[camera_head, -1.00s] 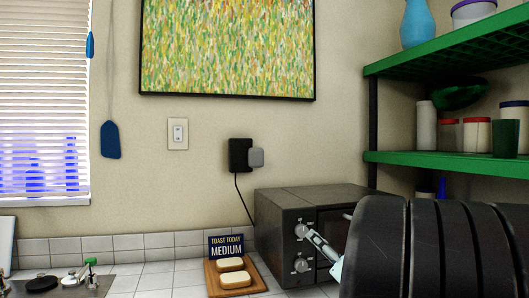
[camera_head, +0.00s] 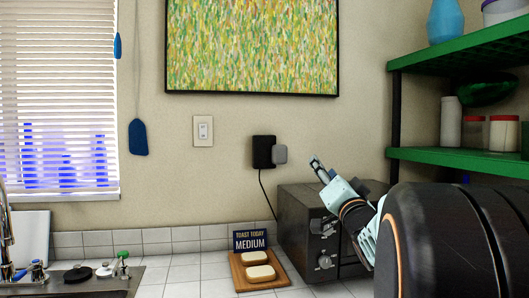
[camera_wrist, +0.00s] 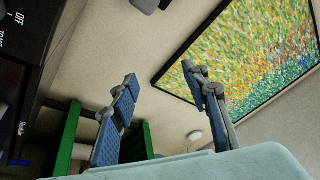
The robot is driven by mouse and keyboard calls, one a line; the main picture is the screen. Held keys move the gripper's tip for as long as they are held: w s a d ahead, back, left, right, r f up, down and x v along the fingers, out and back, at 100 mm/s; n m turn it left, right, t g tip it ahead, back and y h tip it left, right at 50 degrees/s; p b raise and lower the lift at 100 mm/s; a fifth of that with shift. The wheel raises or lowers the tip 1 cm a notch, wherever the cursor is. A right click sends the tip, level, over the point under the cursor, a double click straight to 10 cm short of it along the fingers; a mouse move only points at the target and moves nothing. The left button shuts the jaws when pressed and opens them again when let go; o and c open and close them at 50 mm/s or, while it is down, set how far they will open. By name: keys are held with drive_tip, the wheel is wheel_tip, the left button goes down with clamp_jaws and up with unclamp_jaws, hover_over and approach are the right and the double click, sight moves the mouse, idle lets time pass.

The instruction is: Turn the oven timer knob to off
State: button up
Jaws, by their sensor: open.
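The dark toaster oven (camera_head: 296,220) stands on the counter at the right of the head view. Its lower grey knob (camera_head: 324,262) shows clear of my arm; the upper knob area is partly covered by my gripper. In the wrist view the oven's dark front (camera_wrist: 30,30) fills the upper left, with the word OFF and partly cut lettering beside a grey knob edge (camera_wrist: 3,10) at the picture's border. The knob's pointer direction cannot be told. My gripper (camera_head: 318,166) is raised above the oven's top front, apart from the knobs. Its fingers (camera_wrist: 160,75) are open and empty.
A wooden board (camera_head: 258,283) with two bread slices and a sign reading MEDIUM (camera_head: 251,241) lie left of the oven. Green shelves (camera_head: 460,157) with jars stand at the right. A plug (camera_head: 264,152) and its cord are on the wall behind.

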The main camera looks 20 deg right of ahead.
drive_tip(key=shift+h, duration=0.3)
drive_tip(key=shift+w+a+r+p, duration=0.15)
drive_tip(key=shift+a+r, duration=0.1)
drive_tip(key=shift+r, duration=0.4)
drive_tip(key=shift+w+a+r+p, duration=0.1)
drive_tip(key=shift+w+a+r, duration=0.1)
drive_tip(key=shift+r, duration=0.4)
drive_tip(key=shift+w+a+r+p, duration=0.1)
drive_tip(key=shift+a+r, duration=0.15)
drive_tip(key=shift+r, duration=0.4)
drive_tip(key=shift+a, duration=0.1)
